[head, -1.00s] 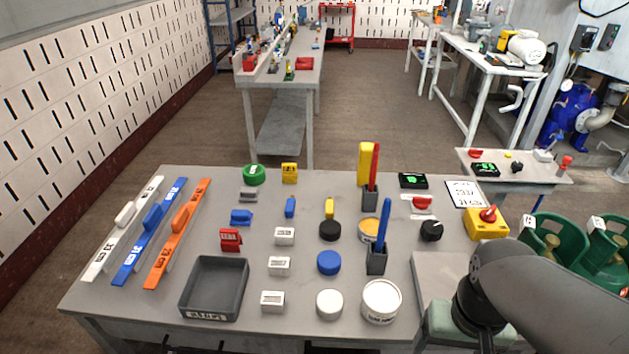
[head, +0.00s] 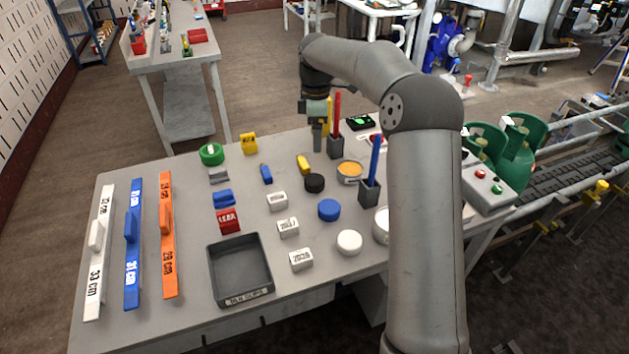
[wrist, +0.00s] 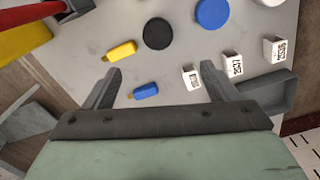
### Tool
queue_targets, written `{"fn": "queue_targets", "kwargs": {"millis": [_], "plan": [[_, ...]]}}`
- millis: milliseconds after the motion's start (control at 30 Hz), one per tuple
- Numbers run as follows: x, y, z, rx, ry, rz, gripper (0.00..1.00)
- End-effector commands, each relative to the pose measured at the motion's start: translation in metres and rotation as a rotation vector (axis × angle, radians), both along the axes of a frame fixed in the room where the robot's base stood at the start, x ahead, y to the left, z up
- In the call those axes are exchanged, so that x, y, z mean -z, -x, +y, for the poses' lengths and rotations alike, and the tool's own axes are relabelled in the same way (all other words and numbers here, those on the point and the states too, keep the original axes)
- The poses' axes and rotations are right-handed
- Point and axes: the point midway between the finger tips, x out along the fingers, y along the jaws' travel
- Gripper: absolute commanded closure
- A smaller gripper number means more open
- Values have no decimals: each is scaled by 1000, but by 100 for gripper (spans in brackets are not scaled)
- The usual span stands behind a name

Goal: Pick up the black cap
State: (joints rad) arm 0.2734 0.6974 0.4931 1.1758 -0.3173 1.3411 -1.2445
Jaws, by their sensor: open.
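The black cap (head: 314,183) is a low round disc on the grey table, between the yellow block (head: 303,165) and the blue cap (head: 329,210). In the wrist view the black cap (wrist: 157,33) lies beyond the fingertips, near the top middle. My gripper (head: 318,143) is above the back of the table, behind the black cap and apart from it. In the wrist view its two fingers (wrist: 162,80) are spread wide with nothing between them touching.
A dark holder (head: 336,147) with a red upright piece stands close to my gripper. Another holder (head: 369,192) carries a blue upright piece. White blocks (head: 288,228), a white cap (head: 349,242) and a grey tray (head: 240,268) stand nearer the front.

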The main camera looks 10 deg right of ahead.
Motion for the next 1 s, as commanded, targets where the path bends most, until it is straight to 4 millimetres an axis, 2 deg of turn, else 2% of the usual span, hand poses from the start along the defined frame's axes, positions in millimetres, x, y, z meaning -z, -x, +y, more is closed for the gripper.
{"fn": "queue_targets", "kwargs": {"millis": [200, 400, 533, 767, 1000], "plan": [[48, 1, 0, 2, 0, 6, 20], [88, 1, 0, 1, -1, 4, 20], [103, 1, 0, 3, 0, 2, 20], [115, 0, -1, 3, 0, 2, 20], [149, -4, -4, 3, -1, 4, 20]]}}
